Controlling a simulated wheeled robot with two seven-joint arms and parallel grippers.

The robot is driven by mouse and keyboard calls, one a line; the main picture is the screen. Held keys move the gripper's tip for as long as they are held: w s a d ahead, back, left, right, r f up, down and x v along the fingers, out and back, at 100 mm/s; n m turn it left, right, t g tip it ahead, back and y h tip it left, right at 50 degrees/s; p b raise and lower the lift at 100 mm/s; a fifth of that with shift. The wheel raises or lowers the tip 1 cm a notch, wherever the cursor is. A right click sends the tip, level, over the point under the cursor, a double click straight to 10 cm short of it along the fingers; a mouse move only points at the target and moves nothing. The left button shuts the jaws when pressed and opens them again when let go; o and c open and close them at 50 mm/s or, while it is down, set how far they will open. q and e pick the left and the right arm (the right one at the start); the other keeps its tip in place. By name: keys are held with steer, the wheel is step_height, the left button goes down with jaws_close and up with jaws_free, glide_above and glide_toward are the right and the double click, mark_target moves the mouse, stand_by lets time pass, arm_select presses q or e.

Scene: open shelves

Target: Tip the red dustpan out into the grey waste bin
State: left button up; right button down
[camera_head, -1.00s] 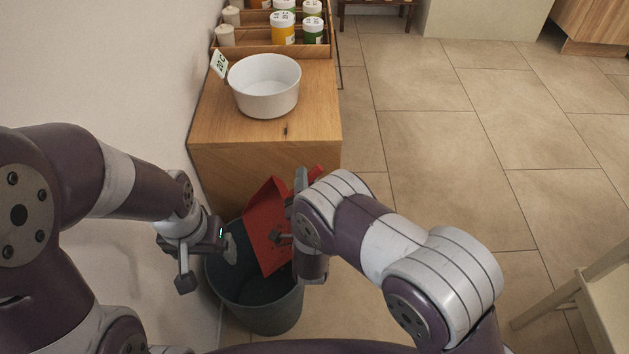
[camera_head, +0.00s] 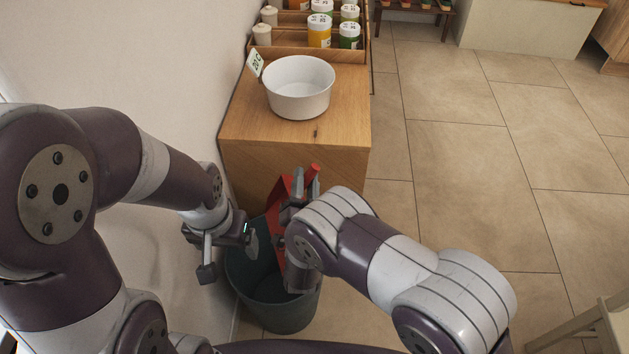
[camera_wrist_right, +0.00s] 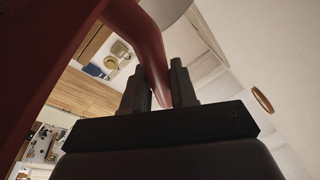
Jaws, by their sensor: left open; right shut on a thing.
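The red dustpan (camera_head: 281,203) is over the grey waste bin (camera_head: 275,316) in the head view, tilted steeply with its pan downward. My right gripper (camera_head: 306,185) is shut on the dustpan's handle. In the right wrist view, the red handle (camera_wrist_right: 148,45) passes between the fingers of my right gripper (camera_wrist_right: 157,85), and the pan fills the left side. My left gripper (camera_head: 229,256) is open and empty at the bin's left rim. My right arm hides part of the pan and bin, and I cannot see any contents in either.
A wooden cabinet (camera_head: 290,160) stands just behind the bin, with a white bowl (camera_head: 299,104) on top and a rack of jars (camera_head: 320,31) farther back. A wall is close on the left. The tiled floor to the right is open, with a chair (camera_head: 590,325) at lower right.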

steer(key=shift+s+a+r+n+t+y, duration=0.1)
steer(key=shift+s+a+r+n+y, duration=0.15)
steer(key=shift+a, duration=0.25)
steer(key=shift+s+a+r+n+t, duration=0.1)
steer(key=shift+s+a+r+n, duration=0.1)
steer(key=shift+a+n, duration=0.25)
steer(key=shift+s+a+r+n+t+y, duration=0.1)
steer(key=shift+s+a+r+n+y, duration=0.1)
steer(key=shift+a, duration=0.35)
steer(key=a, duration=0.1)
steer(key=s+a+n, duration=0.1)
steer(key=a+n, duration=0.1)
steer(key=shift+s+r+y+b, duration=0.15)
steer(key=shift+r+y+b, duration=0.15)
steer(key=shift+y+b, duration=0.05)
steer(key=d, duration=0.1)
steer(key=w+d+m+p, duration=0.1)
steer(key=d+r, duration=0.1)
steer(key=shift+w+m+h+p, duration=0.15)
steer(key=shift+m+h+p, duration=0.2)
steer(key=shift+m+h, duration=0.05)
steer(key=shift+w+d+m, duration=0.25)
steer(key=shift+d+m, duration=0.15)
steer(key=shift+d, duration=0.25)
steer(key=w+d+f+m+g+h+b, duration=0.1)
steer(key=w+d+f+m+g+b, duration=0.2)
steer(key=d+f+m, duration=0.6)
steer(key=shift+w+d+f+m+g+h+b, duration=0.35)
steer(key=shift+w+d+f+b, duration=1.1)
steer(key=shift+d+f, duration=1)
